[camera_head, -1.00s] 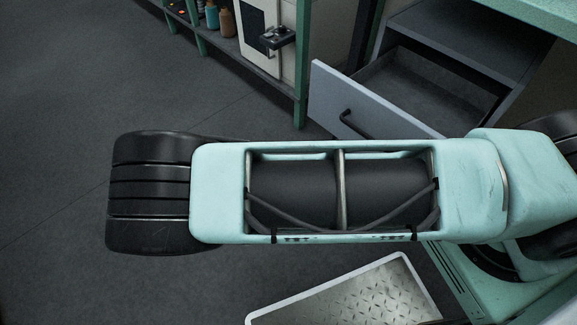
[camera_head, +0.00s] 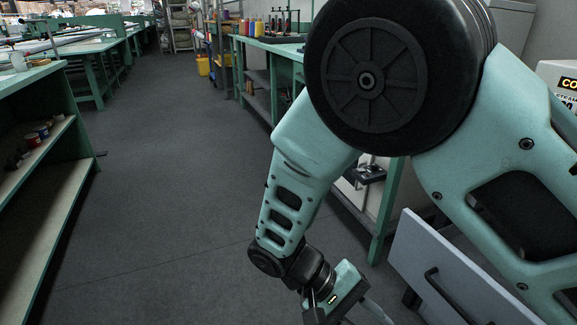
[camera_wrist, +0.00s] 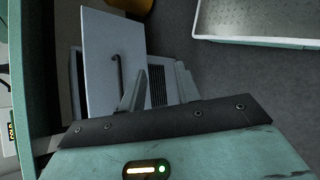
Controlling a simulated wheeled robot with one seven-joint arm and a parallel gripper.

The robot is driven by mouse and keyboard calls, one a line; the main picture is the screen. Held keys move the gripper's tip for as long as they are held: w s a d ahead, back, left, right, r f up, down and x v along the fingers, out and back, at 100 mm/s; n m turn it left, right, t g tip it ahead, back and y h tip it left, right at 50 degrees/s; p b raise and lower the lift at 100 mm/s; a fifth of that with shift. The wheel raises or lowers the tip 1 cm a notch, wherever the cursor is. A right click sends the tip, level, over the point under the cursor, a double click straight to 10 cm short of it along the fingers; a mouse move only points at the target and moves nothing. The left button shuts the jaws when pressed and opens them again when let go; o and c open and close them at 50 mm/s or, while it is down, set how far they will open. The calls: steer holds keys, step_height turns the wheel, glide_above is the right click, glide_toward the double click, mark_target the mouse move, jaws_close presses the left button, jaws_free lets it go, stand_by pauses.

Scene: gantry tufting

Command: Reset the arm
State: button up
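My gripper (camera_wrist: 160,78) shows in the wrist view with its two grey fingers apart and nothing between them. In the head view my gripper (camera_head: 343,307) hangs low at the bottom edge, in front of the green bench and left of the open drawer; its fingertips are hard to make out there. My arm is bent, with a large black joint high in the picture and the forearm sloping down to the left. The pulled-out drawer (camera_head: 436,262) has a pale grey front and a black handle. It also shows beyond the fingers in the wrist view (camera_wrist: 103,60).
A green bench (camera_head: 262,52) with bottles on top runs behind my arm. A green shelf unit (camera_head: 58,165) with small cans stands at the left. The dark floor (camera_head: 165,190) between them is clear. Worktables (camera_head: 105,50) stand farther back.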

steer(key=s+r+n+t+y, duration=0.25)
steer(key=s+r+y, duration=0.2)
steer(key=r, duration=0.25)
steer(key=s+r+n+t+y, duration=0.2)
steer(key=s+r+n+y, duration=0.1)
steer(key=r+y, duration=0.35)
step_height(320, 180, up, 23)
steer(key=p, duration=2.2)
steer(key=shift+w+d+r+p, duration=0.15)
steer(key=shift+w+d+p, duration=0.15)
steer(key=shift+p, duration=0.1)
